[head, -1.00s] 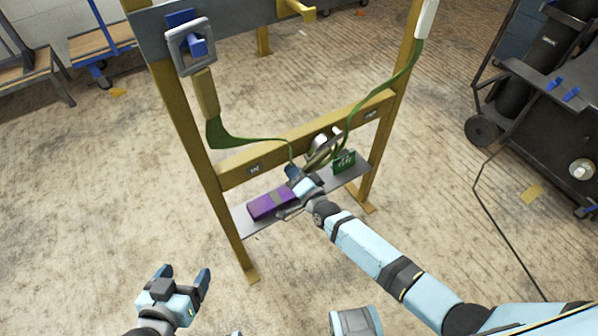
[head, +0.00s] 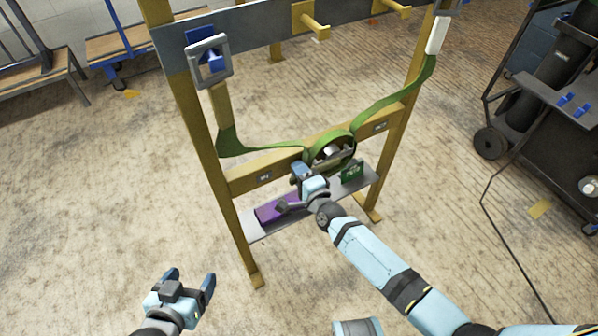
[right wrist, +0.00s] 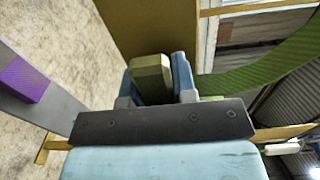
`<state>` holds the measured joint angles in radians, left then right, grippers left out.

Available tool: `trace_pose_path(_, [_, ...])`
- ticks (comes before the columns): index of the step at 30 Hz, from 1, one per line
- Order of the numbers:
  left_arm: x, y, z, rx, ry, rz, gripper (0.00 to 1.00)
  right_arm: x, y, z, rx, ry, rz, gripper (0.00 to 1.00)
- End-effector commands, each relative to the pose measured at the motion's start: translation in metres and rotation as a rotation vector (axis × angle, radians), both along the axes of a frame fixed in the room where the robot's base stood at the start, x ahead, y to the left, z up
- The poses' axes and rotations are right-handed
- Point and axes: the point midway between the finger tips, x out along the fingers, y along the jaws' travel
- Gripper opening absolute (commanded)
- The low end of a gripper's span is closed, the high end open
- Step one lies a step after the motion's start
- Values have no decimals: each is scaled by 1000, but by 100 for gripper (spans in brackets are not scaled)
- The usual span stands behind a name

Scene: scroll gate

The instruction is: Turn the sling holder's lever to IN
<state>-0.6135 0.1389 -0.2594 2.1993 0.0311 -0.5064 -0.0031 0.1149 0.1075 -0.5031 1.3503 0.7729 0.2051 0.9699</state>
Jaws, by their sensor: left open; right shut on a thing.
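The sling holder (head: 333,152) sits at the middle of the yellow crossbar, with green sling (head: 262,149) around it and running out to both sides. My right gripper (head: 302,177) is at the holder's lower left. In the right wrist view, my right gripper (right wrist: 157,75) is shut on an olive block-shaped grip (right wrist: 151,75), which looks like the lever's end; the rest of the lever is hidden. A small label (head: 264,176) on the crossbar's left seems to read IN; the right label (head: 379,127) is too small to read. My left gripper (head: 188,281) is open and empty, low at the left.
A grey shelf (head: 253,236) below the crossbar carries a purple block (head: 272,212) and a green box (head: 352,172). The frame's yellow left post (head: 207,150) stands close by. A dark trolley (head: 548,135) stands at the right. The floor in front is clear.

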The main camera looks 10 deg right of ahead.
Motion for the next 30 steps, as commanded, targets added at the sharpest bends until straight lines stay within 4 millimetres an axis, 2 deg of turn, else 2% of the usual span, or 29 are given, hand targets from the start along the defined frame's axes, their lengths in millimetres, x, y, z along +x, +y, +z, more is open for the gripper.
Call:
trace_pose_path(10, [0, 0, 0, -1, 0, 0, 77, 0, 0, 1, 11, 2, -1, 0])
trace_pose_path(11, [0, 0, 0, -1, 0, 0, 77, 0, 0, 1, 11, 2, -1, 33])
trace_pose_path(13, [0, -1, 0, -1, 0, 0, 77, 0, 0, 1, 10, 2, -1, 49])
trace_pose_path(14, [0, -1, 0, -1, 0, 0, 77, 0, 0, 1, 9, 1, -1, 51])
trace_pose_path(23, [-1, -1, 1, -2, 0, -1, 77, -2, -1, 1, 6, 1, -1, 51])
trace_pose_path(26, [-1, -1, 3, -2, 0, -1, 77, -10, -4, 1, 5, 1, -1, 51])
trace_pose_path(30, [-1, -1, 5, 3, 3, -1, 77, -36, -13, 1, 4, 4, 0, 51])
